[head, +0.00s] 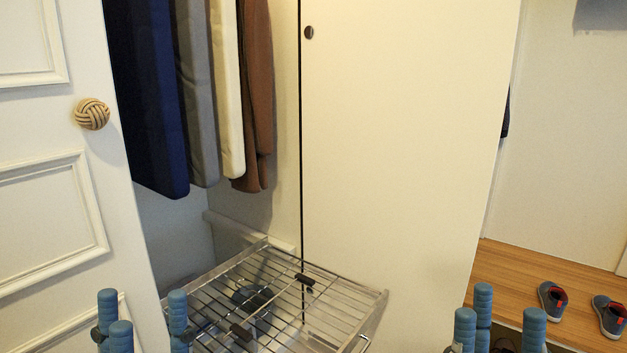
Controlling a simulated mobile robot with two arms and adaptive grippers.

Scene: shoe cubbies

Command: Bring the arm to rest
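My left gripper (146,316) is at the bottom left, with its blue ridged fingers pointing up and spread apart. Nothing shows between them. It is in front of the left door and just left of the wire rack. My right gripper (502,322) is at the bottom right, with its blue fingers also spread and nothing visible held. It is right of the rack, in front of the floor. The lower parts of both grippers and both arms are cut off by the bottom edge.
A metal wire rack (335,287) juts from the wardrobe between my grippers, with dark blue-grey items (252,297) at it. The white left door (60,130) stands open. Clothes (150,100) hang above. Sneakers (552,300) (609,315) stand on the wooden floor (515,268) at right.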

